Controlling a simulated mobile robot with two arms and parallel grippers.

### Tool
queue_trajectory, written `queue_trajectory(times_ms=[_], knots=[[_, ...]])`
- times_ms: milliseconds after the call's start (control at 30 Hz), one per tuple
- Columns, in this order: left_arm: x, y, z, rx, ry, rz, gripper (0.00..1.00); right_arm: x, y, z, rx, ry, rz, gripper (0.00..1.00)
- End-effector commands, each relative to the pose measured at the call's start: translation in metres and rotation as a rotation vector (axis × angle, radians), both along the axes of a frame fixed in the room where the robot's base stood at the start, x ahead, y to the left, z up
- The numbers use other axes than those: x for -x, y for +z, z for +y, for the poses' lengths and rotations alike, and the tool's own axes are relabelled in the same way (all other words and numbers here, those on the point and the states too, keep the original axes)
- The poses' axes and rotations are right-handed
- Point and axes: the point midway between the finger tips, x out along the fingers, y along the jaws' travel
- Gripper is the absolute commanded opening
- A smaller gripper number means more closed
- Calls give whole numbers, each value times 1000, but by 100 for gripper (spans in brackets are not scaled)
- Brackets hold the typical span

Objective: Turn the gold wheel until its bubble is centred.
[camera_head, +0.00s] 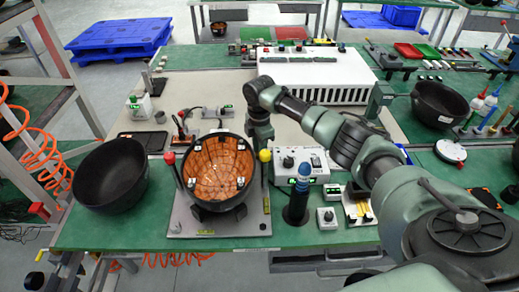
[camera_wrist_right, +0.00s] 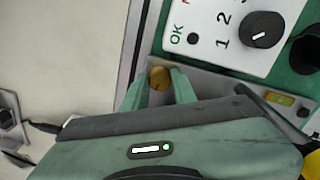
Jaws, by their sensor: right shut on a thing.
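The gold wheel (camera_wrist_right: 160,78) shows in the right wrist view as a small brass disc between the two green fingertips of my right gripper (camera_wrist_right: 159,88), which is shut on it. In the head view my right gripper (camera_head: 260,138) points down behind the right side of the fixture plate (camera_head: 245,222), and the wheel is hidden there. A small yellow-green bubble vial (camera_wrist_right: 280,99) lies right of the wheel in the wrist view; its bubble is too small to place surely. Another yellowish vial (camera_head: 205,232) sits on the plate's front edge. My left gripper is not in view.
An orange-lined black bowl (camera_head: 219,170) sits on the fixture, between red and yellow ball knobs (camera_head: 265,155). A white control box (camera_head: 302,164) stands close right of the gripper. A black bowl (camera_head: 110,175) stands at left, and a dark cylinder (camera_head: 297,205) at front right.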

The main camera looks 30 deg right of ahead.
Motion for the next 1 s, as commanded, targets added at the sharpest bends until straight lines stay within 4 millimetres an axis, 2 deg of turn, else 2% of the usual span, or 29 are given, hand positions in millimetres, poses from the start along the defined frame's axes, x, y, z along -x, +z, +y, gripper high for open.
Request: queue_trajectory(times_ms=[500,1000], knots=[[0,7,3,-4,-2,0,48,-1,1,1,-2,333,-1,0],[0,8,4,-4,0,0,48,-1,1,1,-2,425,-3,0]])
